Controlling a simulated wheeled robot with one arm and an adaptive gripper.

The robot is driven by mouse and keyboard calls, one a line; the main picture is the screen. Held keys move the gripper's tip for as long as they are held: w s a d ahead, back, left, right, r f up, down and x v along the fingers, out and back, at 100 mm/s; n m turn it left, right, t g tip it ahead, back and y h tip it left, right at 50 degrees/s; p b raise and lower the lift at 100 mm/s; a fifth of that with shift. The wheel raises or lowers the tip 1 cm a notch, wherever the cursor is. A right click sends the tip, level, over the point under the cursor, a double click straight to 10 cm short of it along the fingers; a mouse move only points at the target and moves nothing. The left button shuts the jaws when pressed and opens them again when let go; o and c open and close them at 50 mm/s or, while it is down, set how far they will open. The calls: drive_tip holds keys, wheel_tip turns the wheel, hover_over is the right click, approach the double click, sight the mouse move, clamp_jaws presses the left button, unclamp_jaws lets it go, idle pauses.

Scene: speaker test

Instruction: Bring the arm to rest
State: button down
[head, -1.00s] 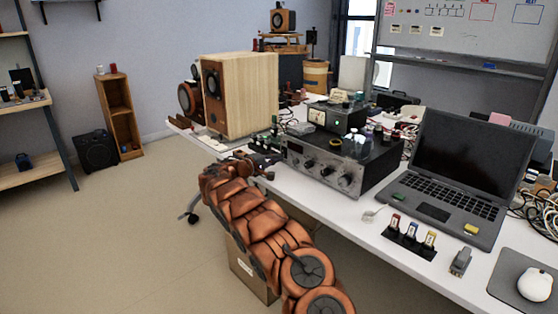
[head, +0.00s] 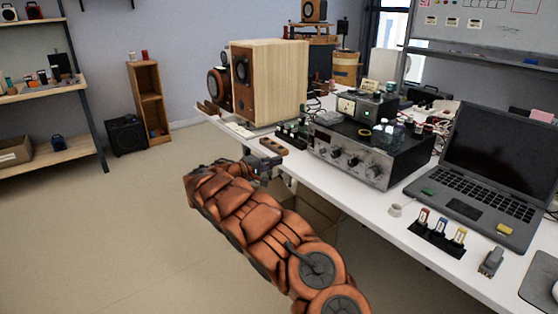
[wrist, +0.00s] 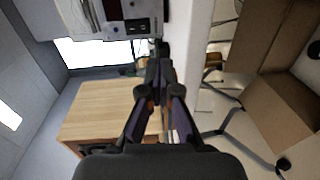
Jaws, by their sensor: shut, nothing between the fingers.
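My arm (head: 255,225), orange-brown and segmented, reaches out in the head view and bends near its far end. My gripper (head: 272,163) is at the table's front left edge, close to a small brown strip with dark knobs (head: 271,146). I cannot tell whether it touches the table. In the wrist view my gripper (wrist: 160,52) has its dark fingers together, with nothing held between them. The wooden speaker (head: 285,85) stands upright on the table behind the gripper; its pale wooden top also shows in the wrist view (wrist: 105,105).
The white table (head: 375,222) carries an amplifier (head: 360,160), small bottles, a laptop (head: 485,165) and three colored connectors (head: 440,232). A cardboard box (head: 305,210) is under the table. Shelves (head: 45,95) stand at the left. The floor (head: 100,235) left of my arm is clear.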

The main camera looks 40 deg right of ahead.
idle(0.5)
drive_tip(key=s+a+r+m+g+y, duration=0.1)
drive_tip(key=s+a+r+g+y, duration=0.15)
drive_tip(key=s, duration=0.95)
drive_tip(key=s+a+r+m+g+y, duration=0.1)
drive_tip(key=s+a+r+g+y, duration=0.2)
drive_tip(key=s, duration=0.9)
drive_tip(key=s+a+f+n+t+y, duration=0.1)
drive_tip(key=s+a+f+y, duration=0.25)
drive_tip(key=s+a, duration=0.6)
drive_tip(key=s+a+f+t+y, duration=0.15)
drive_tip(key=s+a+y, duration=0.25)
drive_tip(key=s+a, duration=0.5)
drive_tip(key=s+a+f+n+y, duration=0.1)
drive_tip(key=s+a+f+y, duration=0.25)
drive_tip(key=s+a, duration=0.55)
wheel_tip(320, 180, up, 25)
drive_tip(key=a+t+p, duration=0.1)
drive_tip(key=a+p, duration=0.1)
drive_tip(key=p, duration=2.1)
drive_tip(key=shift+a, duration=0.3)
drive_tip(key=shift+d+y, duration=0.1)
drive_tip(key=shift+y, duration=0.15)
